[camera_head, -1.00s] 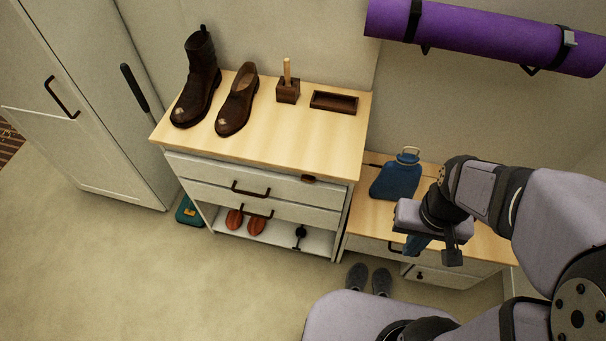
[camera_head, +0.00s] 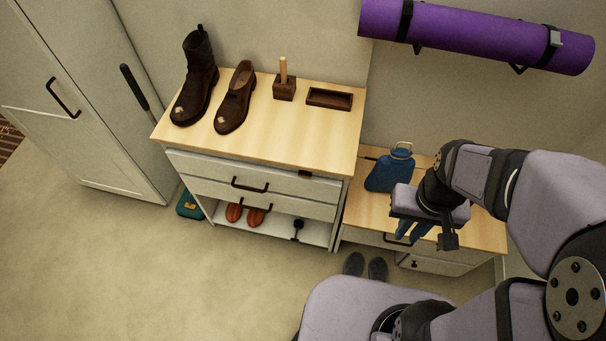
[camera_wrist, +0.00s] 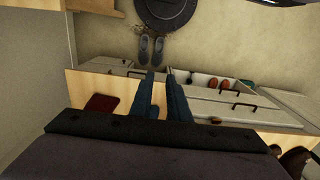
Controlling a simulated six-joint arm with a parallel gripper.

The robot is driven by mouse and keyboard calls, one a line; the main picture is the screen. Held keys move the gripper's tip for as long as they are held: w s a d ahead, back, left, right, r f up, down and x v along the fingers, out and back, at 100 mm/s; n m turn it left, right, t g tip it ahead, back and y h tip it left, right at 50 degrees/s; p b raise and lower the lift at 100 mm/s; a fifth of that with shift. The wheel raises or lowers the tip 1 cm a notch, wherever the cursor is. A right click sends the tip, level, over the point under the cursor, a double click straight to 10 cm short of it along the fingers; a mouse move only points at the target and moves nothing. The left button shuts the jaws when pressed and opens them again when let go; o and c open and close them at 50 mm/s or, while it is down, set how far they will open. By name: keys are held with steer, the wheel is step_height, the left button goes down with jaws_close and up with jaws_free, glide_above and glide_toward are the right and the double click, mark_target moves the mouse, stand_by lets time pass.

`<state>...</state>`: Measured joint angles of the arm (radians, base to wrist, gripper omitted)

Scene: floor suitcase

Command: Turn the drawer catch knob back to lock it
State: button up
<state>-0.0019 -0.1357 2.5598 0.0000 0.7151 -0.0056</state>
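A small dark brown catch knob (camera_head: 305,174) sits at the top edge of the left chest's upper drawer (camera_head: 208,168), toward its right end. In the wrist view a small brown piece that looks like the same catch (camera_wrist: 215,121) shows right of the fingers. Its exact turn is too small to tell. My gripper (camera_head: 411,234) is over the front of the lower right cabinet, well right of the catch and apart from it. In the wrist view my gripper (camera_wrist: 161,75) has its two blue fingers apart with nothing between them.
That cabinet has a dark handle and a small dark knob (camera_head: 414,265). Boots, a wooden block and a tray (camera_head: 330,98) stand on the chest. Grey shoes (camera_head: 365,266) are on the floor; floor at left is clear.

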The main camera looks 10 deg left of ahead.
steer(key=w+a+r+n+t+p, duration=0.1)
steer(key=w+a+r+n+p, duration=0.15)
steer(key=r+p, duration=0.3)
steer(key=w+a+f+n+t+b, duration=0.3)
steer(key=w+a+f+b, duration=0.2)
steer(key=a+f+b, duration=0.2)
steer(key=w+a+f+n+t+y+b, duration=0.1)
steer(key=w+a+f+n+t+b, duration=0.2)
steer(key=a+f+b, duration=0.4)
steer(key=w+a+f+n+t+y+b, duration=0.1)
steer(key=w+a+f+n+t+b, duration=0.2)
steer(key=w+a+f+b, duration=0.4)
steer(key=shift+a+f+n+t+b, duration=0.25)
steer(key=shift+a+f+t+b, duration=0.4)
steer(key=shift+b, duration=1.8)
steer(key=s+a+f+n+t+h+b, duration=0.2)
steer(key=s+f+n+t+b, duration=0.3)
steer(key=b, duration=0.8)
steer(key=shift+f+n+t+b, duration=0.3)
steer(key=shift+f+n+t, duration=0.25)
steer(key=shift+t, duration=0.3)
steer(key=shift+a, duration=0.1)
